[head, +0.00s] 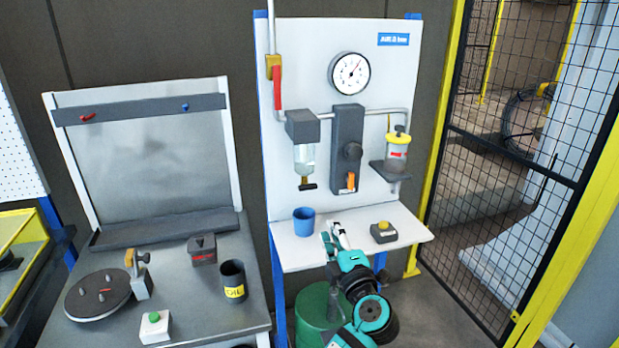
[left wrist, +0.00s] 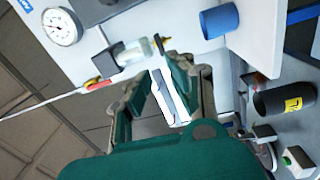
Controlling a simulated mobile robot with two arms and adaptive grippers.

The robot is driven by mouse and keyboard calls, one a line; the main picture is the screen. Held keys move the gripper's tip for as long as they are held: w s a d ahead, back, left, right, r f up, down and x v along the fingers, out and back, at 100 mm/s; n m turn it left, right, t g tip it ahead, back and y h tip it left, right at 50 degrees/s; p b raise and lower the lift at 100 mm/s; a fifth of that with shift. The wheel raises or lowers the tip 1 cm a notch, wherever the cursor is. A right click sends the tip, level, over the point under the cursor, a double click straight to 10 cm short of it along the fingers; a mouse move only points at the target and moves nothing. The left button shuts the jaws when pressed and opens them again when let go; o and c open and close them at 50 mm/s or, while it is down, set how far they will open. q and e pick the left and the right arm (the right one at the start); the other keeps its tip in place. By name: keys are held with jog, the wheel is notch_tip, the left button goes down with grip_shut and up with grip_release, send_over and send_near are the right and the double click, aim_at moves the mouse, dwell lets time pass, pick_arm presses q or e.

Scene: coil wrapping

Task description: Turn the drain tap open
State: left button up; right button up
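The drain tap (head: 307,187) is a small black crosspiece on a brass-coloured stem under the clear filter bowl (head: 304,158). In the left wrist view, the tap (left wrist: 161,44) shows dark beside the bowl (left wrist: 136,52). My left gripper (head: 335,237) is over the front of the white shelf, below and to the right of the tap, apart from it. In the left wrist view, the left gripper's fingers (left wrist: 172,84) stand apart with a gap between them, and nothing seems held. The tap lies beyond the fingertips. My right gripper is not in view.
A blue cup (head: 304,222) stands on the shelf (head: 300,257) under the tap, left of my gripper. A grey box with a yellow button (head: 383,232) is at its right. A red lever (head: 277,88) sits above.

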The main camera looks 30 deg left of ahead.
pick_arm(q)
jog(key=r+n, duration=0.1)
jog(key=r, duration=0.1)
jog(key=p, duration=0.5)
send_near(309, 189)
jog(key=shift+g, duration=0.4)
jog(key=x, duration=0.8)
jog(key=shift+w+r, duration=0.2)
jog(key=shift+r, duration=0.1)
jog(key=shift+x, duration=0.75)
jog(key=shift+c, duration=0.2)
jog(key=shift+f, duration=0.1)
grip_shut()
